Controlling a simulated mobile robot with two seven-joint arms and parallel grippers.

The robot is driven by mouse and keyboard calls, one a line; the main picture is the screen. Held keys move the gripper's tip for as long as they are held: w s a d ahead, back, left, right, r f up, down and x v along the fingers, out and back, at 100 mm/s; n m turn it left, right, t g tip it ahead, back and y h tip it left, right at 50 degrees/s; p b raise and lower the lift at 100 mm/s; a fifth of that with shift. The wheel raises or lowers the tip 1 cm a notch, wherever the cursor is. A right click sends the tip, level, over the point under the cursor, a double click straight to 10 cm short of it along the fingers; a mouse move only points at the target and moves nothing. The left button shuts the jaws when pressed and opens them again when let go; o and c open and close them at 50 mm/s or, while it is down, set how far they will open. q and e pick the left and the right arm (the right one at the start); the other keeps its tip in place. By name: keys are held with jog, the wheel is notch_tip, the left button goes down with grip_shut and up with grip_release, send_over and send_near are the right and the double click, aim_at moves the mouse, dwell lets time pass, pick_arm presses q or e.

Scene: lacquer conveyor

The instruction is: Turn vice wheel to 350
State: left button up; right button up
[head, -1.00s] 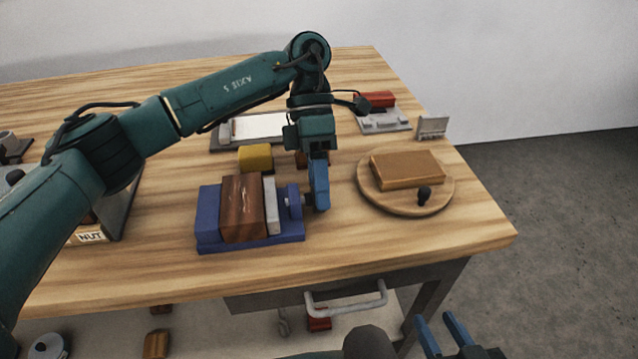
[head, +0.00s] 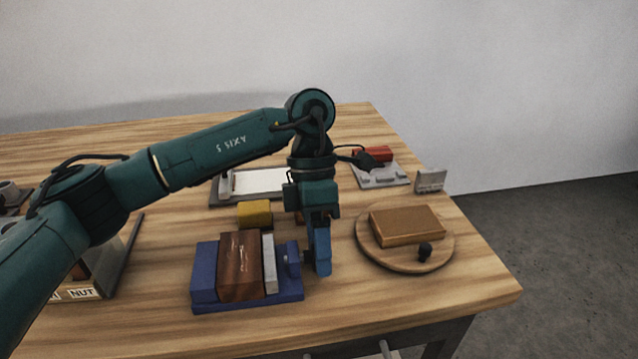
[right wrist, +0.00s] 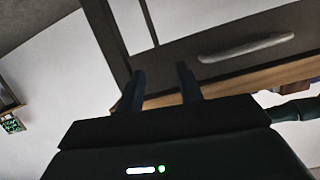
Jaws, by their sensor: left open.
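A blue vice (head: 205,274) sits on the wooden bench with a dark brown wood block (head: 241,268) and a pale grey jaw plate (head: 270,264) beside it. The vice's wheel end (head: 291,257) is at its right side, partly hidden. My left gripper (head: 321,268) points down at that right end, its blue fingers beside the wheel and open; I cannot tell whether they touch it. No wheel reading can be made out. My right gripper (right wrist: 160,88) shows in the right wrist view with its two dark fingers apart and nothing between them, below the bench front.
A yellow block (head: 254,214) stands behind the vice. A round board (head: 377,257) with a brown block (head: 407,226) and a black knob (head: 425,250) is to the right. A tray with white paper (head: 259,181) lies behind. A bin labelled NUT (head: 84,293) is at left. A drawer handle (right wrist: 245,47) shows in the right wrist view.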

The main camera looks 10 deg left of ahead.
pick_arm(q)
jog(key=t, duration=0.1)
jog(key=t+y+b, duration=0.1)
jog(key=t, duration=0.1)
jog(key=shift+s+d+t, duration=0.1)
jog(key=shift+s+t, duration=0.2)
jog(key=shift+r+t+b, duration=0.15)
jog(key=shift+t+b, duration=0.2)
jog(key=shift+t, duration=0.25)
notch_tip(320, 180, up, 13)
jog(key=p, duration=0.1)
jog(key=shift+p, duration=0.3)
